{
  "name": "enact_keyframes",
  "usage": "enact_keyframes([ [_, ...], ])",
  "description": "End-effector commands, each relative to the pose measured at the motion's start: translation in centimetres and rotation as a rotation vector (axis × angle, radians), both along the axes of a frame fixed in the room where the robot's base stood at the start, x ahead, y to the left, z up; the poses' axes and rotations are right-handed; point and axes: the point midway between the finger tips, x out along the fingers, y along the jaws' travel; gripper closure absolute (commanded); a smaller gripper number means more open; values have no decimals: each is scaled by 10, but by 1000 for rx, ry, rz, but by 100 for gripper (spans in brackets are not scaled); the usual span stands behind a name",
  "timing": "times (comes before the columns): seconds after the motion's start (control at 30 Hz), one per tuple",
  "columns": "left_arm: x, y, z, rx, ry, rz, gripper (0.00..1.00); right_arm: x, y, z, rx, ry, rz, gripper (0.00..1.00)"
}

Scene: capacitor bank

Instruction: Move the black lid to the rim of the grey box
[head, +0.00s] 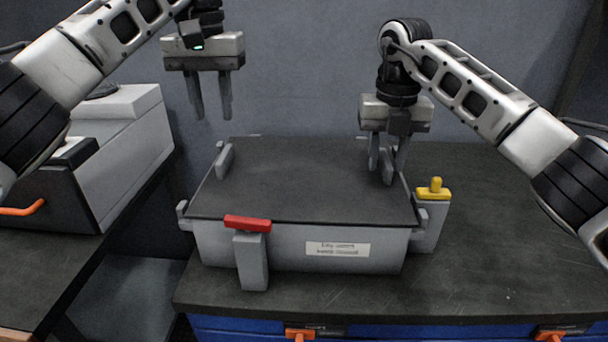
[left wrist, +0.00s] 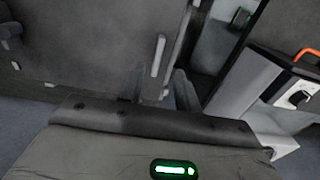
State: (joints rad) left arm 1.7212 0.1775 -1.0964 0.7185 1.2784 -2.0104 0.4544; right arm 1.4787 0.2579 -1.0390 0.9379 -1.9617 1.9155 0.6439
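The black lid (head: 300,180) lies flat over the top of the grey box (head: 290,245) on the bench. The lid has a grey upright handle (head: 225,160) near its left edge; a light handle bar also shows between the fingers in the left wrist view (left wrist: 158,55). My left gripper (head: 211,116) is open and empty, above and behind the lid's left side. My right gripper (head: 387,172) is low at the lid's right edge, its fingers apart. It partly hides the right handle, and contact there cannot be made out.
A red-topped grey post (head: 248,224) stands at the box's front, and a yellow-topped grey block (head: 434,190) at its right. A grey machine with an orange handle (head: 20,211) stands on the left bench. The bench top at right (head: 510,250) is clear.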

Motion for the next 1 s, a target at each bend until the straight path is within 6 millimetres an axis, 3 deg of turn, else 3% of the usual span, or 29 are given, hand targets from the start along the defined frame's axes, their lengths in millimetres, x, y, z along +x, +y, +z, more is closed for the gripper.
enact_keyframes([
  [0.1, 0, 0, 12, 0, -1, 0, 67, 0, 0, 0, 0, 0, 0, 68],
  [0.27, 0, 0, 17, 0, -1, 0, 67, 0, 0, 10, -1, -2, 0, 68],
  [0.7, 0, 0, 16, -1, -1, 0, 67, 0, 0, 97, -1, -4, -2, 68],
  [1.0, 0, 0, 16, -1, -1, 0, 67, 0, 0, 120, 0, -1, -1, 68],
])
